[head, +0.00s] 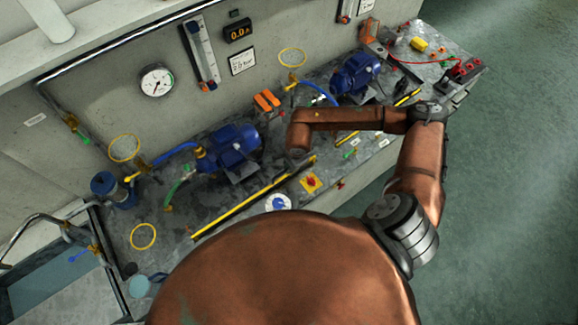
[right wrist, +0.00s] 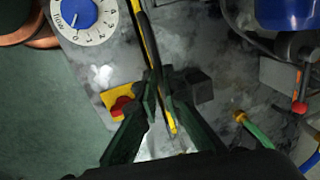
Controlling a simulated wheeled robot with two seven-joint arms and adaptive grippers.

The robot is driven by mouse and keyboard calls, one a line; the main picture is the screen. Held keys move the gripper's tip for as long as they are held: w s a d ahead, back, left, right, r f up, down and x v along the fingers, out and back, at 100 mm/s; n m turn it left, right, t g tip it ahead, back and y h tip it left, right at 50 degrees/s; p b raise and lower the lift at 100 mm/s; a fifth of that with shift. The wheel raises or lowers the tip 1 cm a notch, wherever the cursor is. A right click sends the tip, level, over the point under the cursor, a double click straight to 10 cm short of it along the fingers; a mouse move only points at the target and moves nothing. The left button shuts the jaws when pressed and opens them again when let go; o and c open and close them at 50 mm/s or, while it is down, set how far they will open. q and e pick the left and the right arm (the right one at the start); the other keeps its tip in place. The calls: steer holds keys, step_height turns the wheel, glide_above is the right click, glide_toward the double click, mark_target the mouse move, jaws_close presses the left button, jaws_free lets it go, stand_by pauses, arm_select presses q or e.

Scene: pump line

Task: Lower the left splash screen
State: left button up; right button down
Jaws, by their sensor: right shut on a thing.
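The left splash screen shows in the head view as a long bar with a yellow-and-black edge (head: 240,207), running slantwise along the front of the bench before the left blue pump (head: 228,146). In the right wrist view the same striped edge (right wrist: 146,42) runs down between the fingers. My right gripper (right wrist: 162,88) is shut on this edge, near the bar's right end as the head view has it. In the head view my forearm mostly hides the gripper. How far the screen is raised is hard to tell. My left gripper is in neither view.
A red knob on a yellow plate (head: 311,182) and a blue-and-white dial (head: 278,203) sit close in front of the bar. A second striped bar (head: 407,97) lies to the right, partly behind my arm. Green floor (head: 520,150) is clear at right.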

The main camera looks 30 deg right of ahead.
steer(key=f+b, duration=0.4)
steer(key=shift+s+f, duration=0.2)
steer(key=c, duration=2.1)
jaws_free()
steer(key=shift+w, duration=0.2)
steer(key=shift+o, duration=0.3)
step_height(320, 180, up, 12)
steer(key=s, duration=0.2)
steer(key=shift+s, duration=0.25)
steer(key=shift+d+f, duration=0.1)
steer(key=shift+c, duration=0.2)
